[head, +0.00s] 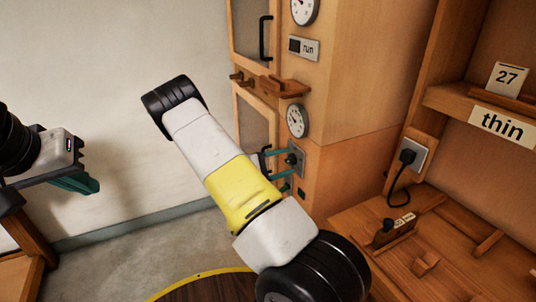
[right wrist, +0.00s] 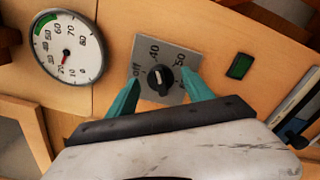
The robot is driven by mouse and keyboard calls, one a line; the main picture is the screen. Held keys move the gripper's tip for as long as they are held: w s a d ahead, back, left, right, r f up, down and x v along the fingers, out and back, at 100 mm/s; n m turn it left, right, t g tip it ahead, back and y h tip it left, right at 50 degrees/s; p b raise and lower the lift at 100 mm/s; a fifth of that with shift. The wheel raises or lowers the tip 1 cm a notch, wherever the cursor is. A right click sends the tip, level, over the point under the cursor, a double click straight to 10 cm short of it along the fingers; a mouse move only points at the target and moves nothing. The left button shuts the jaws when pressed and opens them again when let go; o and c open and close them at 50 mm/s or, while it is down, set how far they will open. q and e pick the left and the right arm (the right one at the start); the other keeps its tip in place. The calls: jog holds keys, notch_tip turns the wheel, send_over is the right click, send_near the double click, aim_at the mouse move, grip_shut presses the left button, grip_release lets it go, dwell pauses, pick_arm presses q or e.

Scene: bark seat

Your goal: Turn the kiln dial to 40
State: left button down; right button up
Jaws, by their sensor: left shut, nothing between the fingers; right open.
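The kiln dial is a black knob (right wrist: 159,78) on a square grey plate (right wrist: 182,56) marked off, 40 and 50. A light mark shows on the knob; I cannot tell exactly which label it points to. In the head view the dial plate (head: 300,159) is on the wooden kiln front. My right gripper (right wrist: 161,77) is open, its teal fingers on either side of the knob with visible gaps; it also shows in the head view (head: 284,161), partly behind my arm. My left gripper (head: 92,186) is shut and empty at the far left, away from the kiln.
A round gauge (right wrist: 67,46) beside the dial has its red needle near 20. A green indicator (right wrist: 239,66) is on the dial's other side. A plug and socket (head: 410,156) and a wooden bench (head: 380,275) are at the right. Free floor lies at the left.

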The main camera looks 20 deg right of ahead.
jog(key=a, duration=0.7)
jog(key=shift+s, duration=0.3)
jog(key=s+a+r+m+g+y, duration=0.2)
jog(key=s+r+m+g+y, duration=0.25)
jog(key=s+r+y, duration=0.5)
jog(key=s+a+r+m+t+y, duration=0.1)
jog(key=s+a+r+t+y, duration=0.8)
jog(key=s+r, duration=0.6)
jog(key=a+y, duration=0.1)
jog(key=a, duration=0.1)
jog(key=shift+s+a+m+y, duration=0.15)
jog(key=shift+a+m+y, duration=0.2)
jog(key=shift+t, duration=0.25)
